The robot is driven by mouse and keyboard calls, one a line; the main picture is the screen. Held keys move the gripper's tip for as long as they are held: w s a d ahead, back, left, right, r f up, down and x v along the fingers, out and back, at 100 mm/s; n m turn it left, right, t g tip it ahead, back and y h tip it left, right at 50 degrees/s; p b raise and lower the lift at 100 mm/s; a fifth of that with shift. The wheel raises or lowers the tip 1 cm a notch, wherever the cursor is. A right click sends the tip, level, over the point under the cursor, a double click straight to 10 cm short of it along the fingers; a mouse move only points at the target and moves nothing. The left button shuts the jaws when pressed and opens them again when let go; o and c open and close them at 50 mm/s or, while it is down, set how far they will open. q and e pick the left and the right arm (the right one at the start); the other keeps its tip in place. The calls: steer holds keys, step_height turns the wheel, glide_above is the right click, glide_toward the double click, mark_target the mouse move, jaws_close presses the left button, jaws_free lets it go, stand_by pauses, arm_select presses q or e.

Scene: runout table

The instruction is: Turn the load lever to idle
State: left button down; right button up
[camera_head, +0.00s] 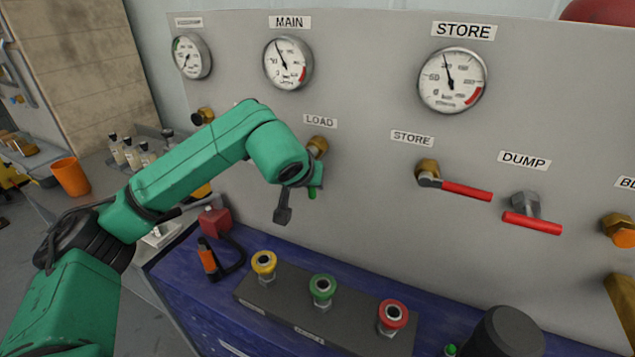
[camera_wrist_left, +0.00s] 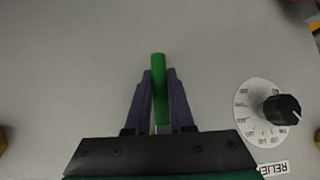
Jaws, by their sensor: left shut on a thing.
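The load lever shows as a brass valve body (camera_head: 318,146) under the LOAD label in the head view. A bit of its green handle (camera_head: 313,191) shows below, beside my left wrist, so it seems to hang roughly downward. In the left wrist view the green handle (camera_wrist_left: 160,100) stands between the two dark fingers of my left gripper (camera_wrist_left: 159,76), its end reaching past the fingertips. My left gripper is shut on this handle. In the head view my wrist hides the fingers and much of the lever. My right gripper is not in view.
Red-handled STORE (camera_head: 466,191) and DUMP (camera_head: 532,222) levers sit to the right on the panel. Yellow (camera_head: 264,263), green (camera_head: 322,287) and red (camera_head: 393,315) buttons stand below. A black RELIEF knob (camera_wrist_left: 282,109) is right of the gripper in the wrist view.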

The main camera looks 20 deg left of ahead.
arm_select(q)
steer(key=shift+a+f+y, duration=0.15)
steer(key=shift+a+y, duration=0.05)
steer(key=shift+y, duration=0.1)
steer(key=shift+s, duration=0.1)
steer(key=c, duration=0.8)
jaws_free()
steer(key=shift+a, duration=0.1)
steer(key=shift+s+r, duration=0.2)
steer(key=shift+r, duration=0.15)
steer(key=b+v, duration=0.2)
steer(key=v, duration=1.1)
steer(key=shift+s+r+b, duration=0.2)
steer(key=shift+s+b, duration=0.15)
steer(key=shift+b, duration=0.05)
